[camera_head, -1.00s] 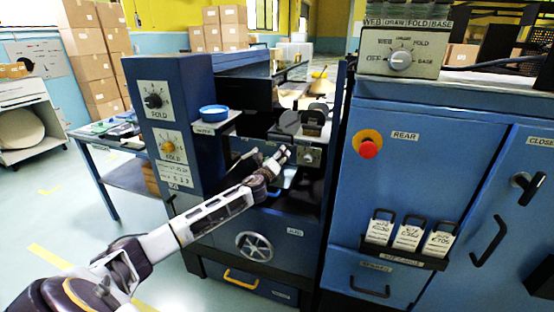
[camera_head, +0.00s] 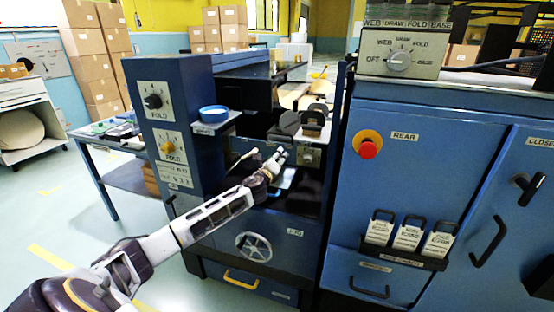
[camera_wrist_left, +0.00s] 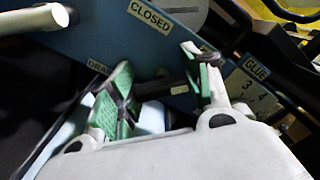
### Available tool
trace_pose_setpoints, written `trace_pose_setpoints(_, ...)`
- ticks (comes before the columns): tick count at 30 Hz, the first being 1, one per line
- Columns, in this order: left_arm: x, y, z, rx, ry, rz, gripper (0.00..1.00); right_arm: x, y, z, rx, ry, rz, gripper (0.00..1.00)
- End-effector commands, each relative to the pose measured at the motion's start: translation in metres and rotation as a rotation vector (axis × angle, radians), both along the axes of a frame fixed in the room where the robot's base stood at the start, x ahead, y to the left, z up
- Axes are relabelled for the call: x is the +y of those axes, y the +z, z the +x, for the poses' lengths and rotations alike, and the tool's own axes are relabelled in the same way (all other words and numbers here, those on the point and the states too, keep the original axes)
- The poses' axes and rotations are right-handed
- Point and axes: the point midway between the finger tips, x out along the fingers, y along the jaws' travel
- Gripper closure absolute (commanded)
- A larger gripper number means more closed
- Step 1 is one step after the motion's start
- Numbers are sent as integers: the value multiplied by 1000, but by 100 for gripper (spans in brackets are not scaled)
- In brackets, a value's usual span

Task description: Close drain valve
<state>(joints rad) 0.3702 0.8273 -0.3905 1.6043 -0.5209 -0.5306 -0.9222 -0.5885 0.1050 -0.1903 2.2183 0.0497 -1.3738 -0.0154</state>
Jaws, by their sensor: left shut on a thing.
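My left gripper (camera_head: 278,158) reaches into the recess of the blue machine in the head view. In the left wrist view its green-padded fingers (camera_wrist_left: 160,80) are shut on a dark bar, the drain valve handle (camera_wrist_left: 178,88). The handle is mostly hidden between the pads. A "CLOSED" label (camera_wrist_left: 151,16) is on the blue panel beyond the fingers. A partly hidden label starting "DRA" (camera_wrist_left: 98,67) is left of them. I cannot tell the valve's exact position from the handle. My right gripper is not in view.
A pale-ended bar (camera_wrist_left: 40,18) is at the wrist view's upper left. A "GLUE" label (camera_wrist_left: 257,66) is at right. In the head view, a handwheel (camera_head: 254,246) is below my arm, and a blue dish (camera_head: 213,114) sits on a ledge above. A red button (camera_head: 368,149) is to the right.

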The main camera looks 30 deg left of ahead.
Motion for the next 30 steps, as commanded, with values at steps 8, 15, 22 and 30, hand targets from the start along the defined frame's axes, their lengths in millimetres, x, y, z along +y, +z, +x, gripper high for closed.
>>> trace_pose_setpoints(8,0,-2,0,-35,1,-153,75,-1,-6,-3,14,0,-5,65)
trace_pose_setpoints(15,1,-3,0,-83,2,-355,75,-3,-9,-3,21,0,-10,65)
trace_pose_setpoints(22,1,-4,0,-135,2,-571,75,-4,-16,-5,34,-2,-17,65)
trace_pose_setpoints(30,1,-5,-1,-194,3,-820,75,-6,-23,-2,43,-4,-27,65)
